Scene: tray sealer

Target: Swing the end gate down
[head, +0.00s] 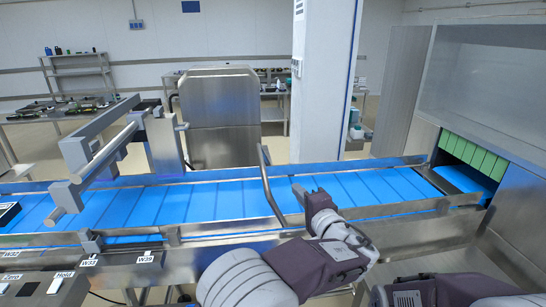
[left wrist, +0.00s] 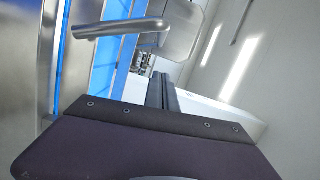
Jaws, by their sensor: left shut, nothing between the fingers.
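A bent metal bar (head: 267,185), which looks like the end gate, stands raised at the near side of the blue conveyor. Its upper part leans over the belt. In the left wrist view a rounded metal bar (left wrist: 120,28) crosses the upper left, apparently the same one. My left gripper (head: 298,190) is just right of the bar in the head view, over the belt, shut and empty. Its closed fingers (left wrist: 161,90) also show in the left wrist view, apart from the bar. The lower end of the bar is partly hidden near my left arm. My right gripper is out of view.
The blue conveyor belt (head: 370,187) runs between metal side rails into an opening with green strips (head: 475,155) at right. A grey metal frame (head: 105,150) spans the belt at left. A white pillar (head: 322,80) stands behind the belt.

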